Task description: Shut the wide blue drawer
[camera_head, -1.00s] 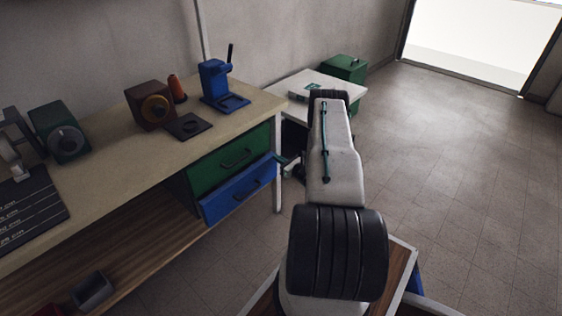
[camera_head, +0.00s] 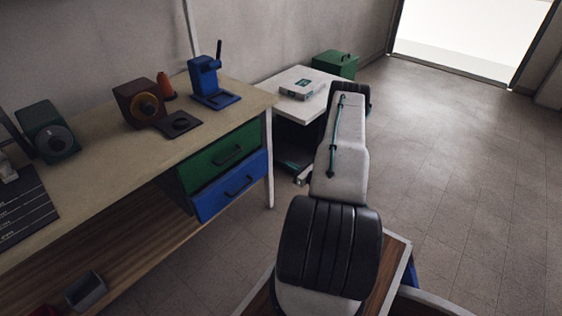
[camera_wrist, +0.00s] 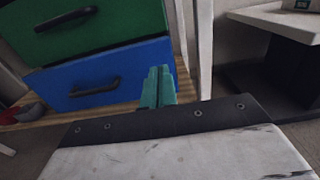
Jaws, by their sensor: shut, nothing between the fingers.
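The wide blue drawer (camera_head: 231,186) is under the workbench's right end, below a green drawer (camera_head: 222,158). My gripper's teal fingers (camera_wrist: 158,88) are together and empty in the wrist view, overlapping the right edge of the blue front. I cannot tell whether they touch it. In the head view my arm hides most of the gripper.
The workbench (camera_head: 110,175) carries a blue press (camera_head: 209,82) and an orange spool (camera_head: 165,86). A bench leg (camera_head: 268,160) stands just right of the drawers. A white side table (camera_head: 300,105) and a green box (camera_head: 335,65) are behind my arm. Floor at right is clear.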

